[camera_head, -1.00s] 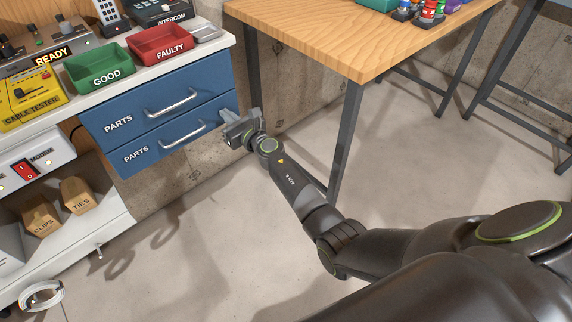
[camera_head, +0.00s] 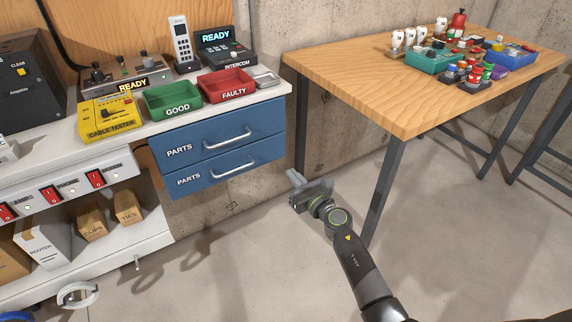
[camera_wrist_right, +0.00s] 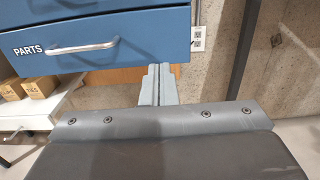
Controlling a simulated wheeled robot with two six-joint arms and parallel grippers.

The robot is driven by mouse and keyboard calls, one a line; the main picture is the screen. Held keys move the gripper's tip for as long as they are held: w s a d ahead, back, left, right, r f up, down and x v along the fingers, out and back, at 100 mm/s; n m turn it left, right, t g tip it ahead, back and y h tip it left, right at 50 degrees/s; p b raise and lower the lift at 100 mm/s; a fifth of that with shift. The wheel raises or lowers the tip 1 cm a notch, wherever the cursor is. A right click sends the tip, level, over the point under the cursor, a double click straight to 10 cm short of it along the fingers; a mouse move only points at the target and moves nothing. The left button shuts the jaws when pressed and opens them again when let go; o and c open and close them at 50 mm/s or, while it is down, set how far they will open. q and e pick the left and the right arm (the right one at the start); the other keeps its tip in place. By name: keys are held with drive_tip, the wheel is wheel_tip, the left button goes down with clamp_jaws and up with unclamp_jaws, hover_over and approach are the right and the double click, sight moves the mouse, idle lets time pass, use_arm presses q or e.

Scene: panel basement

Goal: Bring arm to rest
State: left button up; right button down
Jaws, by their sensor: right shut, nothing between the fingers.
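My right arm reaches in from the bottom right of the head view. Its gripper (camera_head: 297,181) is shut and empty, in the air between the blue drawers and the wooden table. In the right wrist view the two grey fingers (camera_wrist_right: 158,84) are together, with nothing between them. The lower blue PARTS drawer (camera_head: 232,173) is to the left of the gripper and apart from it in the head view. The upper PARTS drawer (camera_head: 222,137) is above it. Both drawers look closed. My left gripper is not in view.
The wooden table (camera_head: 400,105) stands right of the gripper, its front leg (camera_head: 380,185) close to my arm. The bench holds a green GOOD tray (camera_head: 172,101), a red FAULTY tray (camera_head: 228,85) and a yellow cable tester (camera_head: 110,117). Open floor (camera_head: 240,270) lies in front.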

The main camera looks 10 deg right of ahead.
drive_tip(key=s+d+f+m+g+h+p, duration=0.3)
drive_tip(key=s+d+f+m, duration=0.2)
drive_tip(key=s+f+m, duration=0.7)
drive_tip(key=s+d+f+m+g+h+p, duration=0.25)
drive_tip(key=s+d+f+m, duration=0.35)
drive_tip(key=s+f+m, duration=0.6)
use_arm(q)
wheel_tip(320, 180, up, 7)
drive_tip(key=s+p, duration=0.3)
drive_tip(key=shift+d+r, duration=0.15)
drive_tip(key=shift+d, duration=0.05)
use_arm(e)
drive_tip(key=s+f+m+g, duration=0.3)
drive_tip(key=s+f+m, duration=0.1)
drive_tip(key=s, duration=0.7)
drive_tip(key=s+d+f+m+g, duration=0.1)
drive_tip(key=s+f+m+g, duration=0.3)
drive_tip(key=s, duration=0.8)
drive_tip(key=s+d+f+m+g+h, duration=0.1)
drive_tip(key=s+f+m+g, duration=0.2)
drive_tip(key=s+f+m, duration=0.3)
drive_tip(key=s+m, duration=0.2)
drive_tip(key=s, duration=0.3)
drive_tip(key=shift+s, duration=0.2)
drive_tip(key=shift+g, duration=0.25)
